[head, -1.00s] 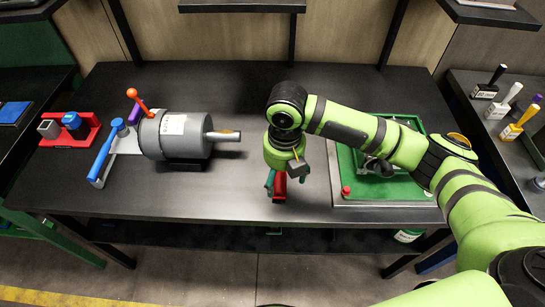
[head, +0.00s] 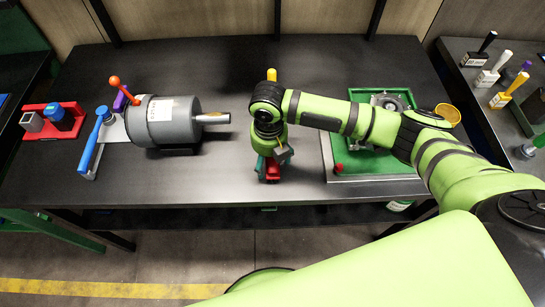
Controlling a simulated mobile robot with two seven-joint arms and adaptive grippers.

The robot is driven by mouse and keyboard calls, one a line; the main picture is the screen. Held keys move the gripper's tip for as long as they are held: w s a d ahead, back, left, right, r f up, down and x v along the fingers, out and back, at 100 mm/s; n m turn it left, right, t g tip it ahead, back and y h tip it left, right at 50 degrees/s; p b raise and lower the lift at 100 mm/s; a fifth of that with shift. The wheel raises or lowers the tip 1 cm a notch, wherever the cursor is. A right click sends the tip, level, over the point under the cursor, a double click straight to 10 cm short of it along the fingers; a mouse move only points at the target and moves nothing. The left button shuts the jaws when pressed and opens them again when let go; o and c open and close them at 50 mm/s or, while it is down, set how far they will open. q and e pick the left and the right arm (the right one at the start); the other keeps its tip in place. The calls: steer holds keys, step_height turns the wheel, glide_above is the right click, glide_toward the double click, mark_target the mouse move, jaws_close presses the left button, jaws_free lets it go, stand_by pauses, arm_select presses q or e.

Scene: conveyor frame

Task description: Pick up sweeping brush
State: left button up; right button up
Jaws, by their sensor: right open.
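My right gripper (head: 270,168) points down over the middle of the dark table (head: 240,90), with its fingers apart around or just above a small red thing (head: 270,181). The fingers and wrist hide most of this red thing, so I cannot tell if it is part of the sweeping brush or if they touch. A yellow rounded end (head: 271,75) sticks out behind my right wrist. I cannot tell if it belongs to the red thing. No complete sweeping brush can be made out on this table. My left gripper is not in view.
A grey motor-like cylinder (head: 165,122) with a shaft and a blue-handled clamp (head: 96,140) stand left. A red holder (head: 53,120) is farther left. A green tray (head: 375,165) lies right under my forearm. Several handled tools (head: 507,90) stand on the right-hand table.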

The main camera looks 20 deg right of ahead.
steer(key=shift+c, duration=0.5)
steer(key=c, duration=1.2)
steer(key=shift+r, duration=0.75)
steer(key=r, duration=0.1)
steer(key=r+b, duration=0.1)
steer(key=r, duration=0.1)
steer(key=shift+s+d, duration=0.1)
steer(key=shift+d, duration=0.1)
steer(key=s+d+r+b, duration=0.1)
steer(key=s+d+r, duration=0.5)
steer(key=s+d, duration=0.1)
steer(key=shift+s+d+r, duration=0.25)
steer(key=shift+s+r, duration=0.05)
steer(key=shift+s, duration=0.4)
steer(key=o, duration=0.5)
steer(key=shift+c, duration=0.2)
steer(key=c, duration=0.3)
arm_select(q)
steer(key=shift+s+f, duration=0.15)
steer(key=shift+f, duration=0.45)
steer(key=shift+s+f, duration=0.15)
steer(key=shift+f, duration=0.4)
